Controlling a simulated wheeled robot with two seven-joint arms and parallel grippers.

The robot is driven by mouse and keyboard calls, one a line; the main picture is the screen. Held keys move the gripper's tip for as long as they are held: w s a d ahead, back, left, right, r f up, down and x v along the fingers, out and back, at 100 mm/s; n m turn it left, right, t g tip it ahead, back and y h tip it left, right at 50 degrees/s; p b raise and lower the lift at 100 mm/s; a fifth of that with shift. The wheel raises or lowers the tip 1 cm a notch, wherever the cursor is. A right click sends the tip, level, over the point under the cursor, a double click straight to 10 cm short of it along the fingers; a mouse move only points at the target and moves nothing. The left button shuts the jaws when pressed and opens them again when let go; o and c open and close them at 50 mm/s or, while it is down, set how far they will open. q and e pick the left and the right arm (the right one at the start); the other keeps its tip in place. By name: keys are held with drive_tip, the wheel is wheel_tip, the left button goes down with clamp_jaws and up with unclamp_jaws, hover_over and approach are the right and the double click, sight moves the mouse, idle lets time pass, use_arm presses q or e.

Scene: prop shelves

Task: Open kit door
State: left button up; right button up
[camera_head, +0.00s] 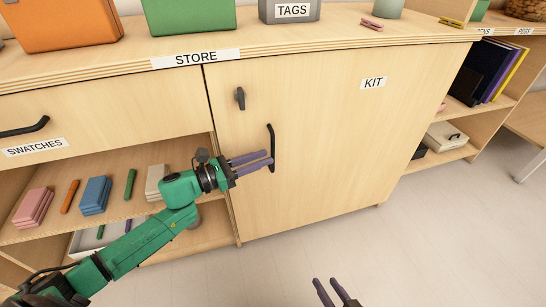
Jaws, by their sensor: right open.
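The kit door (330,130) is a pale wood panel marked KIT (373,83). It looks shut and flush in the cabinet front. Its black vertical handle (272,140) is near the left edge, below a small dark latch (239,98). My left gripper (270,159) has its purple fingertips at the lower part of the handle, overlapping it in the picture. A narrow gap shows between the fingers, but I cannot tell whether they grip the handle. My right gripper (333,287) is open and empty over the floor at the bottom, partly cut off.
Left of the door are a SWATCHES drawer (110,115) and open shelves with pink blocks (34,205) and blue blocks (95,195). Orange (75,25) and green (190,15) containers stand on top. Open shelves with books (500,75) are at right. The floor (430,250) before the door is clear.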

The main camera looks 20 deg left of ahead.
sight(272, 169)
use_arm(q)
drive_tip(key=x, duration=0.3)
drive_tip(key=shift+w+d, duration=0.25)
clamp_jaws()
idle(1.2)
